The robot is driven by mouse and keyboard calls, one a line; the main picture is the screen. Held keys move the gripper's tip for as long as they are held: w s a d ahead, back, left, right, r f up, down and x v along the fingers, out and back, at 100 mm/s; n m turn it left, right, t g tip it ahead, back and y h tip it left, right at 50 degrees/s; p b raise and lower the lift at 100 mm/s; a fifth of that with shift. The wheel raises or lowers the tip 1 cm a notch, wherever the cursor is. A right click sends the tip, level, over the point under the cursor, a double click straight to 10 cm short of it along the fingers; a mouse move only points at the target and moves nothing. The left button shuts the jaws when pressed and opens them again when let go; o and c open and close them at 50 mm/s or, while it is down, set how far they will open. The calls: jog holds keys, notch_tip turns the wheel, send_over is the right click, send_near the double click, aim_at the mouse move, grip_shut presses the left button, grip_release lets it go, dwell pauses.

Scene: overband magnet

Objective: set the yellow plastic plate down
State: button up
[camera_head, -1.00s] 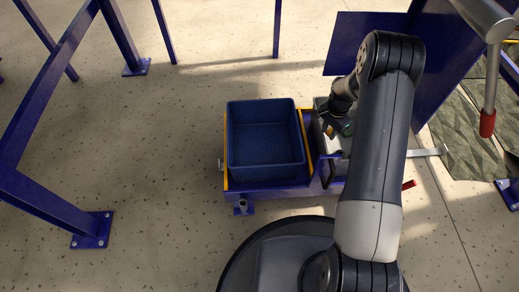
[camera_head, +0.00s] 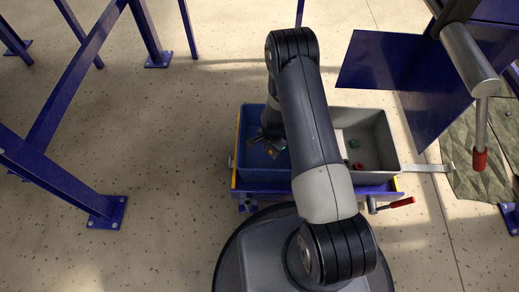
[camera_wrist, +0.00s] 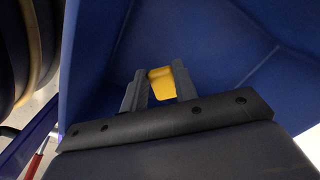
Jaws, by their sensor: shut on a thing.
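The yellow plastic plate (camera_wrist: 162,84) is between the two fingers of my gripper (camera_wrist: 160,90) in the wrist view, and the gripper is shut on it. Blue bin walls surround it in that view. In the head view my gripper (camera_head: 272,150) is over the blue bin (camera_head: 250,165), with a small yellow spot at its tip. My arm hides the right part of the blue bin. I cannot tell how far the plate is above the bin floor.
A grey bin (camera_head: 385,140) stands right of the blue bin, holding a green piece (camera_head: 354,143) and small red pieces (camera_head: 359,166). A red-handled lever (camera_head: 400,203) sticks out at the cart's front right. Blue frame posts (camera_head: 85,70) stand at the left.

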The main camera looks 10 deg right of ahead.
jog(key=b, duration=0.2)
send_over(269, 167)
notch_tip(269, 167, down, 6)
jog(key=shift+s+a+r, duration=0.1)
jog(key=shift+r, duration=0.1)
jog(key=shift+f+b, duration=0.85)
jog(key=shift+f, duration=1.5)
jog(key=shift+f, duration=0.2)
jog(key=o, duration=0.9)
jog(key=shift+r, duration=0.1)
jog(key=shift+r, duration=0.1)
notch_tip(269, 167, up, 12)
jog(key=p, duration=0.4)
